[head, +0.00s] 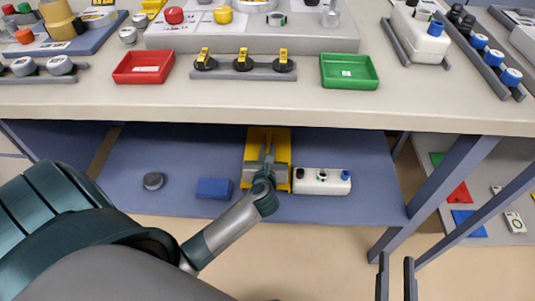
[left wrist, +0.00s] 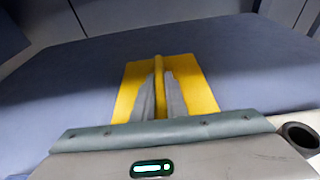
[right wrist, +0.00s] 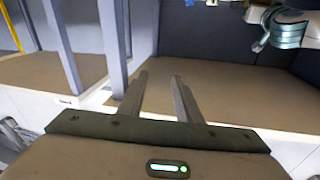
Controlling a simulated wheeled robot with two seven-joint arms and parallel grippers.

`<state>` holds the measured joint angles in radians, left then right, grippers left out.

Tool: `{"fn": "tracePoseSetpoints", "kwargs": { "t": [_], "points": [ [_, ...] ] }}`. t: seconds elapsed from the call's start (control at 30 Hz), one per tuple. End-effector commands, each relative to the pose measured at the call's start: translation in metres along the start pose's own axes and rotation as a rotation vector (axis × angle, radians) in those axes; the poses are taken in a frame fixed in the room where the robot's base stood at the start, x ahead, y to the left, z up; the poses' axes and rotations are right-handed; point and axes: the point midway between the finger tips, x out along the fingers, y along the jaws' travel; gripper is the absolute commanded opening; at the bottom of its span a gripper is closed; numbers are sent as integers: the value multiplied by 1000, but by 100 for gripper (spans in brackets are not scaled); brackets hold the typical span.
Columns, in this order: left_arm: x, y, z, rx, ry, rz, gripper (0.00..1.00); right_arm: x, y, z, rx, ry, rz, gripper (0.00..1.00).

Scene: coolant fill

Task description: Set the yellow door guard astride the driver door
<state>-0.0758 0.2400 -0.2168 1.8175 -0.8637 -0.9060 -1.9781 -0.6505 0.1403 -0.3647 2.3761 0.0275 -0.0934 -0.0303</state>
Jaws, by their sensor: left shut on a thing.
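The yellow door guard (head: 253,142) is on the blue lower shelf, under the worktop. In the left wrist view the guard (left wrist: 203,92) shows as a yellow plate with a raised ridge along its middle. My left gripper (head: 268,152) is shut on this ridge, one finger on each side; its fingers (left wrist: 160,80) hide part of the plate. I cannot tell whether the guard still touches the shelf. My right gripper (head: 396,260) is open and empty at the lower right; its fingers (right wrist: 160,76) also stand apart in the right wrist view. I cannot make out the driver door.
A table leg (head: 440,195) stands left of my right gripper's upper right.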

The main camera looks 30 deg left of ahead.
Motion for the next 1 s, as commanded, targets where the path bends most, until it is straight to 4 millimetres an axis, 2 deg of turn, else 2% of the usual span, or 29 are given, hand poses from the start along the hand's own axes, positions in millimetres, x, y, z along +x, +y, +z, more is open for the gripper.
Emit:
{"fn": "tracePoseSetpoints", "kwargs": {
  "t": [0.3, 0.67, 1.0],
  "points": [
    [-2, 0, 6, 1, -1, 0, 0, 0, 1, 3, 2, -26, 2, 31],
    [-10, 0, 34, 0, -2, 0, 0, -7, 15, 44, 16, -265, 27, 31],
    [-22, 0, 73, 0, -3, 0, 0, -35, 29, 92, 48, -569, 56, 31]
  ]
}}
